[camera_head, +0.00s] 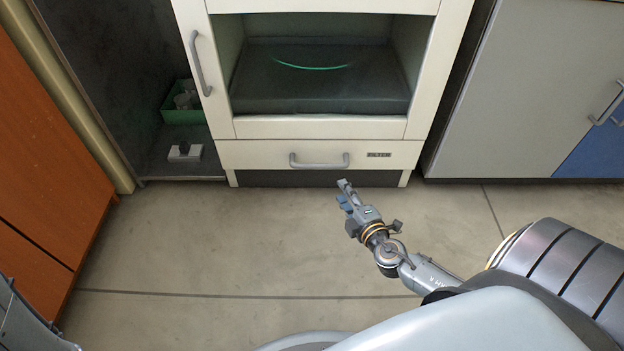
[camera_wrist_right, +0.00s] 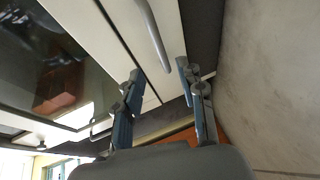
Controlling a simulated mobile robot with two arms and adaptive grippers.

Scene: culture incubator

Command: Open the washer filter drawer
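The filter drawer (camera_head: 250,155) is a shallow white front with a dark "FILTER" label, low in the white cabinet, and looks shut. Its grey bar handle (camera_head: 319,165) is in the middle of the front. The handle (camera_wrist_right: 152,35) also shows in the right wrist view, ahead of the fingertips and roughly in line with the gap between them. My right gripper (camera_head: 343,191) is just in front of the drawer, near the handle's right end. In the right wrist view my right gripper (camera_wrist_right: 160,73) is open and empty, apart from the handle. My left gripper is out of view.
Above the drawer is a glass door (camera_head: 320,80) with its own handle (camera_head: 200,64). A dark shelf space at left holds a green bin (camera_head: 183,116) and a small block (camera_head: 185,151). An orange cabinet (camera_head: 40,170) stands at left, a grey one (camera_head: 530,100) at right. The floor (camera_head: 220,250) is clear.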

